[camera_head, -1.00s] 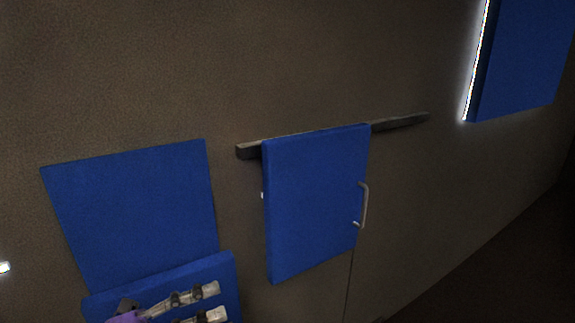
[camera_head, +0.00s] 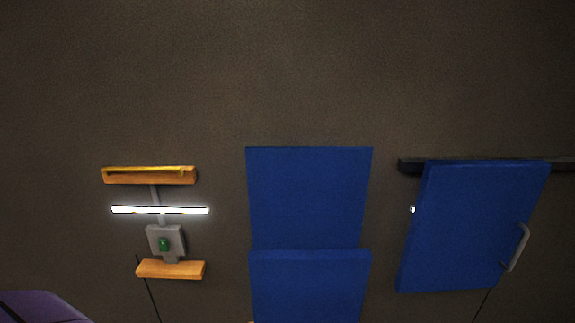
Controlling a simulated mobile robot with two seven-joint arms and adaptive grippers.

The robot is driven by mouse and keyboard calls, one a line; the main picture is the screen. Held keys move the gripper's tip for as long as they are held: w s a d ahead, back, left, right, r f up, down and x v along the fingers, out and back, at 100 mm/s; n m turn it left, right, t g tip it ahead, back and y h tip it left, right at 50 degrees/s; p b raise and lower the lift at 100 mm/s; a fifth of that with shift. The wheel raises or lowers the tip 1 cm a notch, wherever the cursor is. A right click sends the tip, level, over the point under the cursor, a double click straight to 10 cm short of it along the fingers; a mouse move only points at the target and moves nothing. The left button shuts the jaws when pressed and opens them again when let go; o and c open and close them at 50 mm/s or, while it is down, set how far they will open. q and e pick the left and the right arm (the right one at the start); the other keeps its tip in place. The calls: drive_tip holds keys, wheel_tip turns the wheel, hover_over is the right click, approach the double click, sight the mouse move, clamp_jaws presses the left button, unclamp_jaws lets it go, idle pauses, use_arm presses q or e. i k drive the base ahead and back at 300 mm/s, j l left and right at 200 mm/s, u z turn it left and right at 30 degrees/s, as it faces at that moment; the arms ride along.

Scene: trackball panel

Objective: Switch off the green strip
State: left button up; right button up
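A lit white light strip (camera_head: 160,210) runs horizontally on the wall at the left of the head view. Just below it is a grey switch box (camera_head: 177,236) with a small green control (camera_head: 163,244) on its face. A thin grey conduit links the box and the strip. The strip glows white; no green glow shows. Neither gripper is in view now. A purple part at the lower left corner seems to be mine.
An orange ledge with a yellow bar (camera_head: 150,175) sits above the strip, and another orange ledge (camera_head: 170,270) below the box. A blue panel (camera_head: 309,197) stands mid-wall. A blue sliding door (camera_head: 470,228) with a handle (camera_head: 516,247) hangs from a dark rail at right.

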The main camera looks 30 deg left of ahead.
sight(164, 244)
drive_tip(key=u, duration=1.95)
